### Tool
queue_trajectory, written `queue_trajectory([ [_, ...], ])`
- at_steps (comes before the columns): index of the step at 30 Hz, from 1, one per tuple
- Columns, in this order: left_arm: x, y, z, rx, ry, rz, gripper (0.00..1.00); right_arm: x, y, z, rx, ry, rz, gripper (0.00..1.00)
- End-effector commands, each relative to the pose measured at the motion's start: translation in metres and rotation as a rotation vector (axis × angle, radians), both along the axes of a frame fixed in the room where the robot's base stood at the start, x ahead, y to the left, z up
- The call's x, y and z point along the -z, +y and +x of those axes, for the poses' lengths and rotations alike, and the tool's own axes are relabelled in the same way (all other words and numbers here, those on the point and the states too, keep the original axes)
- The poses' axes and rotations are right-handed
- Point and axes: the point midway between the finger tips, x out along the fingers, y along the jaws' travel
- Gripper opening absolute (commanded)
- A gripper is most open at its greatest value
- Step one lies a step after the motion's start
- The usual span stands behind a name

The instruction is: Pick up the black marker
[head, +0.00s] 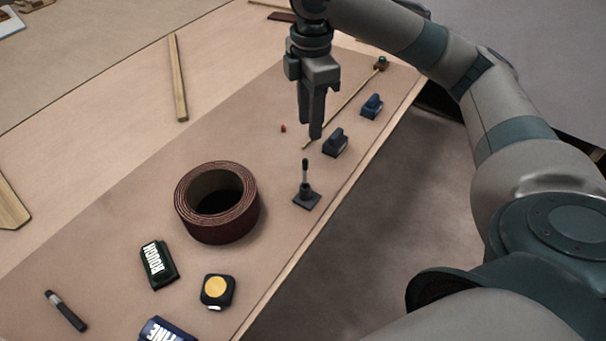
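A slim black marker-like rod (305,171) stands upright in a small dark holder with a square base (307,200) on the table. My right gripper (310,129) hangs above it, pointing down, with its fingertips a little above the rod's top and apart from it. Its two fingers appear separated, one partly behind the other, with nothing between them. Another dark, slim pen-like thing with a grey end (66,311) lies at the lower left of the table. Which of the two is the black marker is not certain from this view. My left gripper is not in view.
A dark red coiled roll (247,215) stands left of the holder. A dark block (336,143) and a blue block (371,106) lie along the right edge. A black "ROUGH" block (160,265), a yellow-topped tape measure (217,291) and a thin stick (345,103) lie nearby.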

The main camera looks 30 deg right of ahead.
Motion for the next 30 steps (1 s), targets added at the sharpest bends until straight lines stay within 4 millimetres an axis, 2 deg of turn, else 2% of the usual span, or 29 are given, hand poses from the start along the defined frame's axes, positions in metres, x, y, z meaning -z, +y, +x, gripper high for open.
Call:
queue_trajectory([
  [5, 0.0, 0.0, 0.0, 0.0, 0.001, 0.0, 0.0, 0.003, 0.0, 0.0, 0.0, 0.0, 0.001, 0.32],
  [11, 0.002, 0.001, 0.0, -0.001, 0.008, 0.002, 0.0, 0.019, 0.001, 0.0, 0.0, 0.002, 0.001, 0.32],
  [24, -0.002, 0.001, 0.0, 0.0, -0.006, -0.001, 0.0, 0.094, 0.001, 0.0, 0.0, 0.003, 0.001, 0.32],
  [30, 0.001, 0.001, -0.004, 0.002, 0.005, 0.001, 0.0, 0.118, 0.001, 0.001, 0.001, 0.001, 0.001, 0.32],
])
